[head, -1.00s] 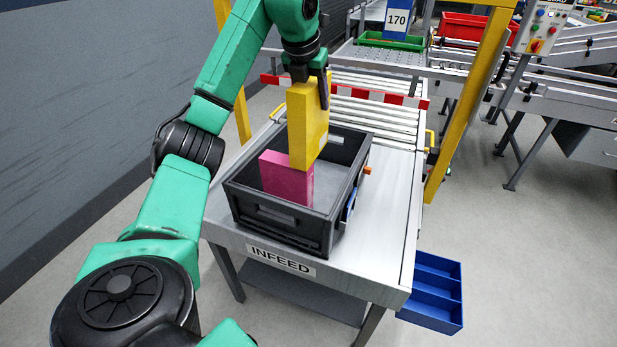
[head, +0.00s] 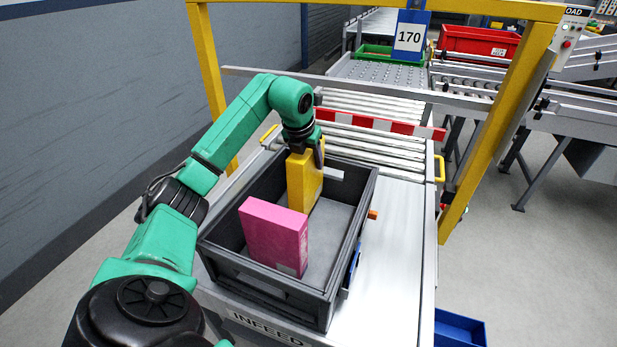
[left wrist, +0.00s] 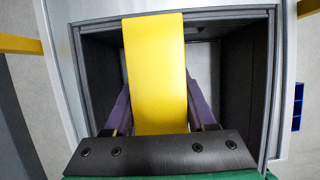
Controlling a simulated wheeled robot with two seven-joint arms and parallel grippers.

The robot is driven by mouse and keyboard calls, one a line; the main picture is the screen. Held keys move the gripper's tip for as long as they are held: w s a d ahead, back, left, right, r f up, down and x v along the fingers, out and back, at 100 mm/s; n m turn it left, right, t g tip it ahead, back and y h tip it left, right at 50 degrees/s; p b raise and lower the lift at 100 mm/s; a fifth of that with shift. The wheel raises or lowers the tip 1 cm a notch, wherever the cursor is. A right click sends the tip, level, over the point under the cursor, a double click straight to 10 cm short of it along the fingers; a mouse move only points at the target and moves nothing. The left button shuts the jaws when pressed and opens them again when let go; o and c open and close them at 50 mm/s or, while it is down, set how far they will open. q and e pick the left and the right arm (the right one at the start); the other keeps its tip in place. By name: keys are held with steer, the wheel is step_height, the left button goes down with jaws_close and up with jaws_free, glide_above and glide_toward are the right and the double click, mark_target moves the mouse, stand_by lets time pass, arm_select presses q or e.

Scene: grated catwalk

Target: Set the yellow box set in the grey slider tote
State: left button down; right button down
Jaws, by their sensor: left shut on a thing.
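The yellow box (head: 303,180) stands upright inside the dark grey tote (head: 347,232), toward its back. My left gripper (head: 305,152) is shut on its upper part from above. In the left wrist view the yellow box (left wrist: 155,70) lies between the two fingers of my left gripper (left wrist: 160,105), with the tote walls (left wrist: 250,85) around it. A pink box (head: 270,236) stands in the tote in front of the yellow box. I cannot tell whether the yellow box touches the tote floor. My right gripper is not in view.
The tote sits on the metal infeed table (head: 395,260). A red and white striped bar (head: 385,125) and rollers (head: 370,105) lie behind it. Yellow frame posts (head: 495,135) stand around the rollers. A blue bin (head: 460,330) is at the lower right.

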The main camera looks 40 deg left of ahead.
arm_select(q)
step_height(320, 180, down, 4)
steer(key=shift+s+d+f, duration=0.1)
steer(key=shift+d+f, duration=0.05)
steer(key=shift+f, duration=0.1)
steer(key=shift+c, duration=1.1)
jaws_free()
steer(key=shift+s, duration=0.1)
steer(key=shift+r, duration=0.1)
steer(key=v, duration=1.2)
steer(key=shift+d, duration=0.1)
